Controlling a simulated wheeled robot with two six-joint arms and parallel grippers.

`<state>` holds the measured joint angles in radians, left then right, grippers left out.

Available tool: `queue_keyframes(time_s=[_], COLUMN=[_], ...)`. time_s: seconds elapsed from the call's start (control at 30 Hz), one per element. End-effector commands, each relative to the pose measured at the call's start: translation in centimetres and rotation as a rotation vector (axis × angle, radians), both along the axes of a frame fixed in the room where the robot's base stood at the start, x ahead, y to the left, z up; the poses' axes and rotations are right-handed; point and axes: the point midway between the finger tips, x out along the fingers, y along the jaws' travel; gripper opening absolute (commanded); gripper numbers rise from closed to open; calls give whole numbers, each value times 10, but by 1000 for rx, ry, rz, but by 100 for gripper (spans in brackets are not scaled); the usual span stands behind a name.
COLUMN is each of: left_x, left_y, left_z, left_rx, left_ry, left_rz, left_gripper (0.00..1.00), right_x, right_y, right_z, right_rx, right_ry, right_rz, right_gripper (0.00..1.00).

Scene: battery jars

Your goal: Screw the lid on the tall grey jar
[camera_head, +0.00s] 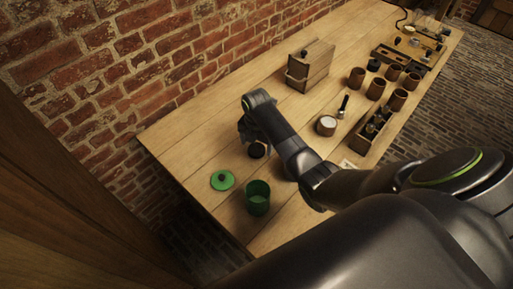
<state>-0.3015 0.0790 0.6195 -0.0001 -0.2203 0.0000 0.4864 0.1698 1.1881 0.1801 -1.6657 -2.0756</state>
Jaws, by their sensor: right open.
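My right arm reaches across the table, and its gripper (247,134) is open, pointing down and partly hidden by my own wrist. A small dark round thing (257,150) is just below and beside the gripper; I cannot tell whether it is a lid or the top of a jar, nor whether the gripper touches it. No tall grey jar can be clearly made out; my arm covers part of the table. My left gripper is not in view.
A green lid (222,180) lies near an open green jar (257,198) at the table's near end. A wooden box (310,66) stands behind. A pale-topped round container (326,125), several brown cups (376,88) and a wooden tray (361,143) stand right. A brick wall borders the table.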

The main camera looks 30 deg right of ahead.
Motion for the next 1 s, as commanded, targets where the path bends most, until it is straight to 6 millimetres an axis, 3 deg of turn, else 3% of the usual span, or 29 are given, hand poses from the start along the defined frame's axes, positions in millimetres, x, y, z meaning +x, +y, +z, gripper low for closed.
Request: queue_keyframes(time_s=[0.17,0.5,0.87,1.0], left_x=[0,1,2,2], left_y=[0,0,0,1], left_z=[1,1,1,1], left_rx=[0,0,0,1], left_ry=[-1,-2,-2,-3], left_rz=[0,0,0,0], left_gripper=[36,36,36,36], right_x=[0,0,0,0], right_y=[0,0,0,0], right_z=[-12,-13,-13,-13], right_rx=[1,0,0,-1], right_ry=[-1,-1,-1,-1], right_rz=[1,1,0,0], right_gripper=[80,80,34,33])
